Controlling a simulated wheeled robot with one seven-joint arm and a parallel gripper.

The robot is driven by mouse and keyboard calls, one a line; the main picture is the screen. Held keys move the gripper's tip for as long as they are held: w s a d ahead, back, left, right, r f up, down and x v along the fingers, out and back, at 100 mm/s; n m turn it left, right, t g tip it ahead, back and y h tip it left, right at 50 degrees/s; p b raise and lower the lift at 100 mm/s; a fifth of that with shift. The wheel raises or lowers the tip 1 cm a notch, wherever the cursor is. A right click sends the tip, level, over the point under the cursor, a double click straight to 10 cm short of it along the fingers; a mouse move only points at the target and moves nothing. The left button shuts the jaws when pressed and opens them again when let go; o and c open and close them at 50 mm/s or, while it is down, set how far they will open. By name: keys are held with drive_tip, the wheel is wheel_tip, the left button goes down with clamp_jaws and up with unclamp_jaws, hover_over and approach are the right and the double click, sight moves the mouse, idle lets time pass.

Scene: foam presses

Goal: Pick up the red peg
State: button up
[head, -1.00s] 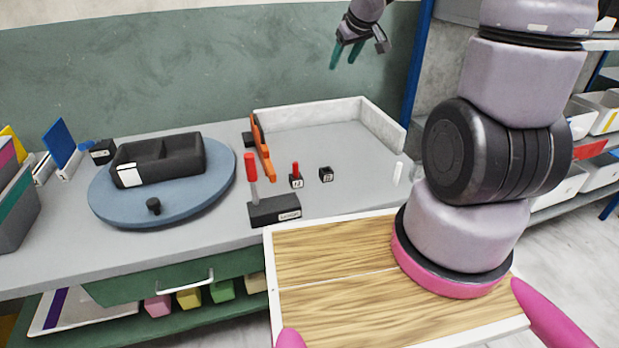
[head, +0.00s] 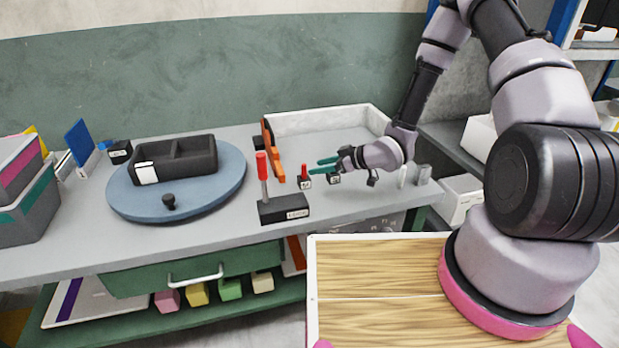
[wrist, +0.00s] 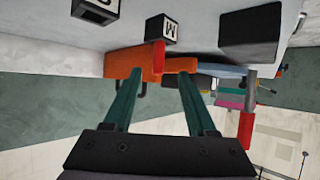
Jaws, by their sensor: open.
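The red peg (head: 304,168) stands upright in a small black labelled block (head: 304,183) on the grey worktop. My gripper (head: 314,166) is low over the worktop, just right of the peg, its teal fingers pointing left toward it. The fingers are open and empty. In the wrist view the red peg (wrist: 158,56) shows ahead of the gap between the fingertips (wrist: 162,82), roughly centred. Its black block (wrist: 162,28) shows above it in that picture. I cannot tell whether the peg's top is inside the gap.
A second black block (head: 334,178) stands right of the peg, close to my fingers. A red-handled tool (head: 262,166) stands in a long black block (head: 284,209) at left. A blue turntable (head: 225,190) holds a black tray.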

sight(304, 176)
drive_tip(key=x, duration=1)
drive_tip(key=shift+w+f, duration=0.1)
clamp_jaws()
